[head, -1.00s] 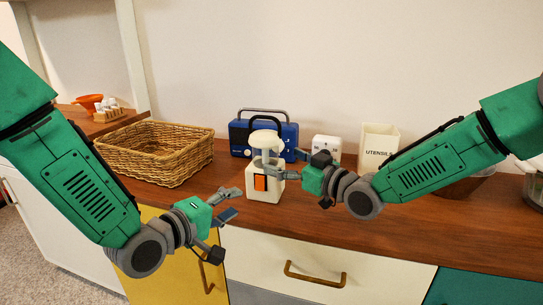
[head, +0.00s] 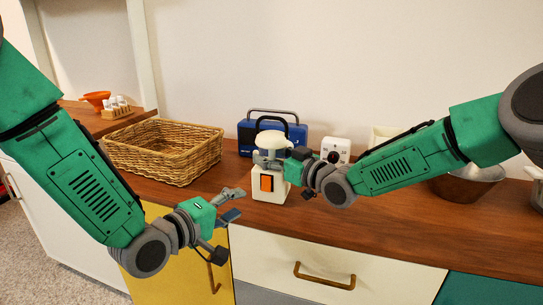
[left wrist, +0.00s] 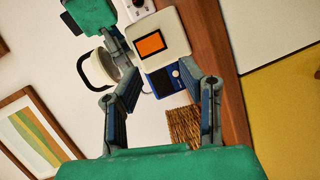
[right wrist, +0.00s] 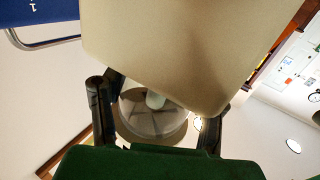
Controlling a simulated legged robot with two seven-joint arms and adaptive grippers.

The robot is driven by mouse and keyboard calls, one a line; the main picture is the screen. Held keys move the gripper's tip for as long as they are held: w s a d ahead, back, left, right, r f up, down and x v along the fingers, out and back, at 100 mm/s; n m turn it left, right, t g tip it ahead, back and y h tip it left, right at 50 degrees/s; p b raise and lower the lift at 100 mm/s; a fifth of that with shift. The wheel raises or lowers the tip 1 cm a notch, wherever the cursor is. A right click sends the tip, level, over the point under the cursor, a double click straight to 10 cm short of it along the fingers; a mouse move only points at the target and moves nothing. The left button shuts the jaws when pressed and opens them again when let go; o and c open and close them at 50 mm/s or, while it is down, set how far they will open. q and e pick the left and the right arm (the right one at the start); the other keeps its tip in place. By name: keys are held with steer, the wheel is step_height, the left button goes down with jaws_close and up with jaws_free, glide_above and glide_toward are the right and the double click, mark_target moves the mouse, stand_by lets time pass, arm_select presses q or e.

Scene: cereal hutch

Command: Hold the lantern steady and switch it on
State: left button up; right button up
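The lantern (head: 269,190) stands upright on the counter, with a white base, orange switch (head: 267,183), pale cap (head: 271,140) and black handle. My right gripper (head: 268,160) is at its middle from the right. In the right wrist view the fingers sit on either side of the clear globe (right wrist: 152,122), with a slim gap at one side; the cream base (right wrist: 180,50) fills the top. My left gripper (head: 236,203) is open and empty, left of and below the lantern, in front of the counter edge. In the left wrist view the switch (left wrist: 150,44) lies beyond its spread fingers.
A blue radio (head: 308,137) and a white device with a dial (head: 336,149) stand behind the lantern. A wicker basket (head: 165,150) is left. The utensils box (head: 383,134) is partly hidden by my right arm; a bowl (head: 468,185) is right.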

arm_select(q)
steer(key=shift+d, duration=0.55)
arm_select(e)
steer(key=shift+d, duration=0.65)
arm_select(q)
steer(key=shift+d, duration=0.35)
steer(key=c, duration=0.3)
arm_select(e)
steer(key=shift+d, duration=0.35)
arm_select(q)
steer(key=shift+s+d, duration=0.15)
steer(key=shift+d, duration=0.15)
jaws_close()
arm_select(e)
steer(key=shift+d, duration=0.15)
steer(key=shift+a, duration=0.85)
steer(key=shift+d, duration=0.2)
arm_select(q)
steer(key=s+d+n+t+y, duration=0.1)
steer(key=s+n+t+y, duration=0.2)
steer(key=s+n+y, duration=0.1)
steer(key=shift+s+d+n+y, duration=0.35)
steer(key=shift+s+n, duration=0.45)
steer(key=shift+s, duration=0.3)
arm_select(e)
steer(key=shift+d, duration=0.45)
